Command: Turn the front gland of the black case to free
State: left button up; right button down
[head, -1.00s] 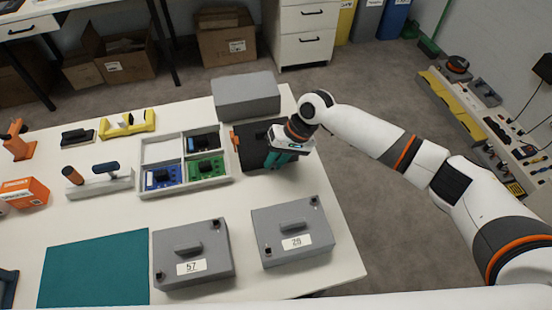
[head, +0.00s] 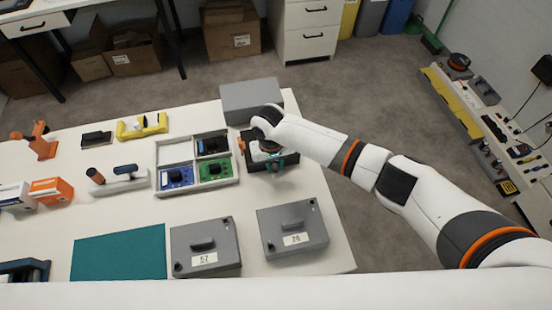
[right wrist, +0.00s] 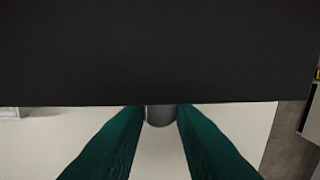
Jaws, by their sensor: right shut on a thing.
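The black case fills the upper part of the right wrist view (right wrist: 160,50), its lower edge running straight across. In the head view it is mostly hidden by my right arm and gripper; an orange part shows at its left. The front gland (right wrist: 160,115) is a short grey cylinder jutting from that edge. My right gripper (right wrist: 160,128) has its green fingers on both sides of the gland and is shut on it. The gland's turn position cannot be read. The right gripper also shows in the head view (head: 274,163). My left gripper is not in view.
A divided tray (head: 228,182) with circuit boards stands left of the case. A plain grey box (head: 250,98) is behind it. Two grey lidded boxes (head: 208,260) (head: 310,245) stand in front. A teal mat (head: 120,252) lies at front left.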

jog(key=shift+a+h, duration=0.1)
jog(key=shift+h, duration=0.3)
jog(key=c, duration=1.2)
grip_release()
notch_tip(320, 180, up, 12)
jog(key=a+b, duration=0.1)
jog(key=shift+s+a, duration=0.15)
jog(key=shift+a, duration=0.15)
